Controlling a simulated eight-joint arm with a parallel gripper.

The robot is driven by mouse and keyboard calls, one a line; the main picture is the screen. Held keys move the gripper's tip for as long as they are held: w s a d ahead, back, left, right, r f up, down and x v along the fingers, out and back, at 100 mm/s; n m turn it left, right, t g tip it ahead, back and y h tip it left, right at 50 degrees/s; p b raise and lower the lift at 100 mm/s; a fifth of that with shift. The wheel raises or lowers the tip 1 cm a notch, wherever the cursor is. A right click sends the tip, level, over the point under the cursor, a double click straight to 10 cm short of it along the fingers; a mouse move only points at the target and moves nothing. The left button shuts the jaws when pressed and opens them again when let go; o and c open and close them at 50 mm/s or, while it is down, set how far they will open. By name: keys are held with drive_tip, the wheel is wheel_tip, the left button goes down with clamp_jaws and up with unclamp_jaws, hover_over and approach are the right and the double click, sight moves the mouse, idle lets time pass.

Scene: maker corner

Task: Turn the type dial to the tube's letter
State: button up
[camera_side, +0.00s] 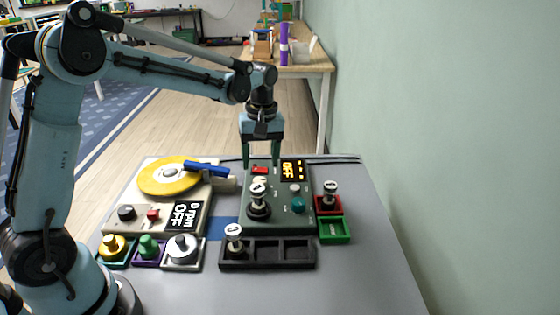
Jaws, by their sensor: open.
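A dark green tester box (277,213) stands on the grey table, with its display (293,170) reading OFF. A teal knob (298,204) and a small pale knob (294,188) are on its right side; I cannot tell for sure which is the type dial. A red switch (259,170) is near its far edge. A tube (258,190) with a marked white top stands upright in a black socket on the box; its letter is too small to read. My gripper (263,163) is open and empty, pointing down at the box's far end, apart from the knobs.
A black tray (285,264) in front holds another tube (234,236) in its left compartment. A third tube (330,191) stands in a red bin (323,210) beside a green bin (335,230). A turntable device with a yellow disc (160,178) is left. The right table side is clear.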

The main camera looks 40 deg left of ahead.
sight(262, 181)
wheel_tip(262, 181, up, 7)
drive_tip(key=shift+w+f, duration=0.15)
drive_tip(key=shift+f, duration=0.05)
drive_tip(key=shift+d, duration=0.1)
drive_tip(key=s+d+f+m+t, duration=0.1)
drive_tip(key=s+d+m+t, duration=0.1)
drive_tip(key=s+m+t, duration=0.2)
drive_tip(key=s+d+m+t, duration=0.3)
drive_tip(key=s+m, duration=0.4)
drive_tip(key=s, duration=0.4)
drive_tip(key=shift+s+f+t, duration=0.15)
drive_tip(key=shift+f+t, duration=0.25)
drive_tip(key=shift+c, duration=0.2)
idle(0.4)
